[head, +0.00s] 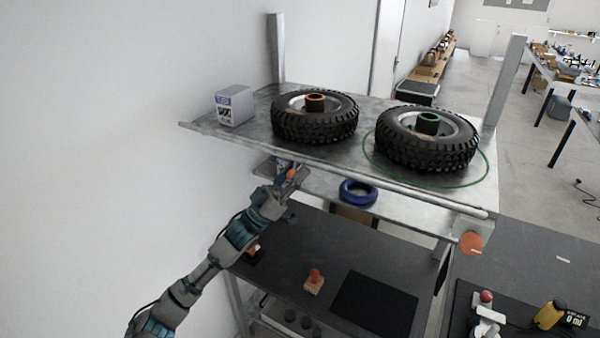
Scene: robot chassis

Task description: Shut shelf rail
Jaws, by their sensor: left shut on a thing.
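The shelf rail (400,185) is a long pale metal bar along the front edge of the upper metal shelf (245,134). A round orange knob (470,243) shows at the right, just below the shelf's front corner. A small orange knob (291,174) shows at my left gripper (286,178), below the left part of the shelf's front edge. My left gripper is shut on this knob; its fingers are small and partly hidden. My right gripper is out of view.
Two black tyres (315,127) (445,150) and a grey box (235,105) stand on the upper shelf. A green ring (483,176) lies around the right tyre. A blue ring (358,192) lies on the lower shelf. Below is a dark table with a red button (314,276).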

